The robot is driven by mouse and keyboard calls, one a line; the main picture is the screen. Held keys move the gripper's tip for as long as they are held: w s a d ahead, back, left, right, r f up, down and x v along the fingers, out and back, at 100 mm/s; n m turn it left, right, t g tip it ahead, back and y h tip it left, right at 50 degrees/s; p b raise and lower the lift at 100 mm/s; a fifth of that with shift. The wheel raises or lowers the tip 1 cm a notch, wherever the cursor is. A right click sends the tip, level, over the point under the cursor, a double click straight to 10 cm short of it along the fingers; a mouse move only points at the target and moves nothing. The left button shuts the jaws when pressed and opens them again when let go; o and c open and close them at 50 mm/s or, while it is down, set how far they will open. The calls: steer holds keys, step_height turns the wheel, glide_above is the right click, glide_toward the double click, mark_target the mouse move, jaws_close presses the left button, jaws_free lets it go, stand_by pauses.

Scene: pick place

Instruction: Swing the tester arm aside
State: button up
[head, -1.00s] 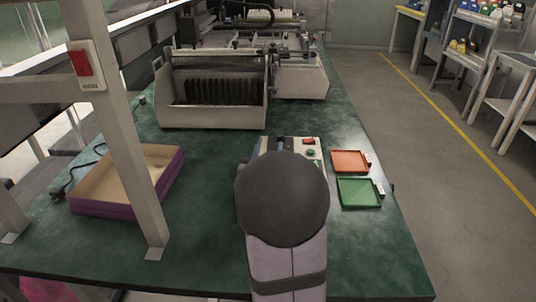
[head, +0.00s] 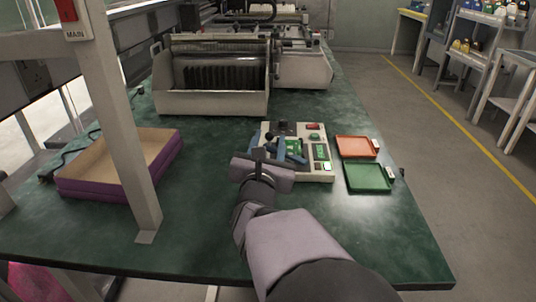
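The tester (head: 318,172) is a beige box on the green bench, right of centre, with green boards, a red indicator and a small lit screen on its top. A blue tester arm (head: 281,149) shows on its left part, partly hidden by my gripper. My gripper (head: 258,154) is at the near left edge of the tester, close to the blue arm. Its fingers are small and seen from behind. I cannot tell whether they touch the blue arm or how far apart they are.
An orange tray (head: 357,147) and a green tray (head: 368,177) lie right of the tester. A purple-sided box (head: 110,190) is at left, behind a beige post (head: 122,130). A large beige machine bin (head: 212,102) stands behind. The bench between box and tester is clear.

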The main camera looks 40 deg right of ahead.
steer(key=shift+s+a+b, duration=0.15)
steer(key=shift+a+b, duration=0.15)
steer(key=shift+b, duration=0.2)
